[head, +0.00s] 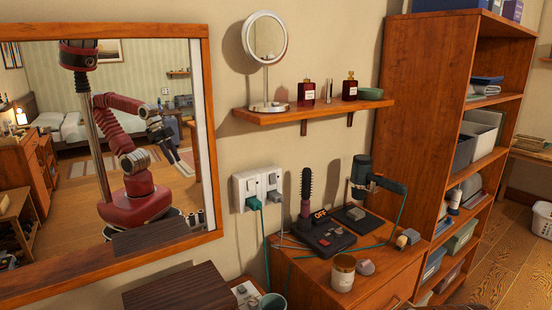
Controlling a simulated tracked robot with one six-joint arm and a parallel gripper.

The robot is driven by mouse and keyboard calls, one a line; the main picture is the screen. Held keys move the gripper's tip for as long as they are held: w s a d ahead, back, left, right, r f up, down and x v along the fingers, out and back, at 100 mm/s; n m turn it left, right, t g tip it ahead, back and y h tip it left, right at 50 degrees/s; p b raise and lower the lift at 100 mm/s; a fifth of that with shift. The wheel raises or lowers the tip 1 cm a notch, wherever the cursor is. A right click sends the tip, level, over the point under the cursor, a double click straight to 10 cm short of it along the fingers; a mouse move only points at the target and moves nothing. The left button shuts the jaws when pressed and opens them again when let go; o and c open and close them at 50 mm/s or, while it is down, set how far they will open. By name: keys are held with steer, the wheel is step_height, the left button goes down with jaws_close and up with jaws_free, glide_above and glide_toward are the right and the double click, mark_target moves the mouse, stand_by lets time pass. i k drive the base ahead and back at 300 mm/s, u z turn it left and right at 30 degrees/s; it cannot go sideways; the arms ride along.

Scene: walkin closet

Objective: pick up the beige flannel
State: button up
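I cannot make out a beige flannel with certainty in the head view. Folded cloths (485,90), blue and pale grey, lie on an upper shelf of the wooden shelving unit (425,110) at the right. A greyish folded item (471,188) lies on a lower shelf, too small to identify. My gripper shows only as a reflection in the mirror (168,146), dark and hanging from my red arm, away from the shelves. Its fingers are too small there to tell open from shut.
A wooden cabinet (385,268) carries a hairdryer (362,172), a brush on a dark stand, a candle jar (343,272) and trailing cables. A wall shelf (320,112) holds a round mirror (266,40) and bottles. A white basket (542,219) stands on the floor at right.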

mark_target(356, 214)
steer(key=k, duration=1.35)
steer(key=z, duration=0.55)
steer(key=i, duration=1.3)
steer(key=z, duration=0.3)
